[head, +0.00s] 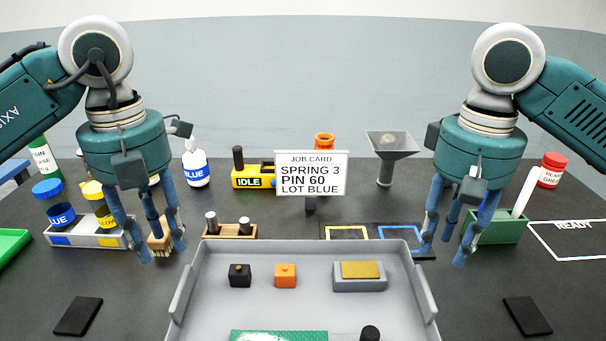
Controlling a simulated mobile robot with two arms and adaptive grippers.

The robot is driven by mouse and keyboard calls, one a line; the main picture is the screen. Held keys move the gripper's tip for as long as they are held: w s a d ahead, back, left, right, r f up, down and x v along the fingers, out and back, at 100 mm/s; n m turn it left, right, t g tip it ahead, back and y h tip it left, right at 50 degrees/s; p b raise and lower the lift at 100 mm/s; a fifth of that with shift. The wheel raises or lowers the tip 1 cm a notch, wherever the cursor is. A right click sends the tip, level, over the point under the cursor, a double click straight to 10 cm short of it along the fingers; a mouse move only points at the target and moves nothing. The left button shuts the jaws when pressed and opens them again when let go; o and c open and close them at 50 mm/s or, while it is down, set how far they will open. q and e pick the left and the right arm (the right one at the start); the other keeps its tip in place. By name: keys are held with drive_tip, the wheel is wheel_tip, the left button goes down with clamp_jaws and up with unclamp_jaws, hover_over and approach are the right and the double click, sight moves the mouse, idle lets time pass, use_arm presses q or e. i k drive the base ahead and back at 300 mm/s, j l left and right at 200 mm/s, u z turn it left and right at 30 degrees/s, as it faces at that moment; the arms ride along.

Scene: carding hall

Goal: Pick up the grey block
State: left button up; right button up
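A grey block (360,285) with a gold-coloured plate (361,269) on top lies in the right part of the grey tray (300,252). My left gripper (162,247) is open, with its fingers pointing down, left of the tray. A small wooden brush (158,239) shows between its fingers; I cannot tell whether they touch it. My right gripper (443,250) is open and looks empty, fingers down, to the right of the tray and apart from the grey block.
A black block (239,276) and an orange block (285,276) sit left of the grey block. A job card (311,173), funnel (391,146) and green box (498,228) stand behind. Black pads (78,316) (527,317) lie on both sides of the tray.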

sight(360, 275)
drive_tip(key=k, duration=1.5)
